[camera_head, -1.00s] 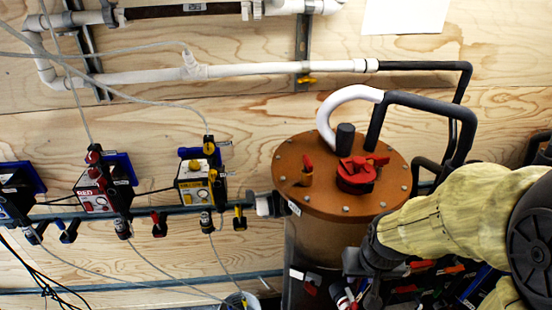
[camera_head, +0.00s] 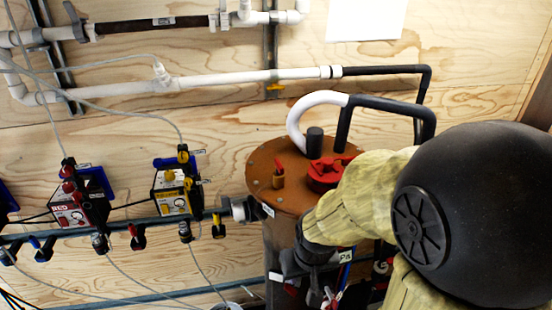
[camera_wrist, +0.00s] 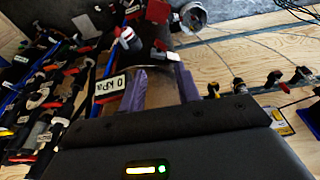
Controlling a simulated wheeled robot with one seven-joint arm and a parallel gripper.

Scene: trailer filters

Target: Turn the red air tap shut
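In the head view, a small red-handled tap (camera_head: 134,236) hangs on the grey pipe below the red-labelled box (camera_head: 68,214). A red handle that looks like the same tap shows at the right of the wrist view (camera_wrist: 284,88). My gripper (camera_wrist: 158,92) shows two purple fingers standing apart, with nothing held between them. It is left of that tap in the wrist view, near a card reading "0 kPa" (camera_wrist: 111,86). In the head view my fingers are hidden behind or below my sleeved arm, by the tank's front. Whether the tap is open is too small to tell.
The brown-lidded tank (camera_head: 257,186) carries a red fitting (camera_head: 327,172) and stands between my arm and the pipe taps. A yellow-handled tap (camera_head: 218,230) hangs nearer the tank. Tools with red handles (camera_wrist: 50,100) crowd the wrist view's left. Thin hoses cross the wall.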

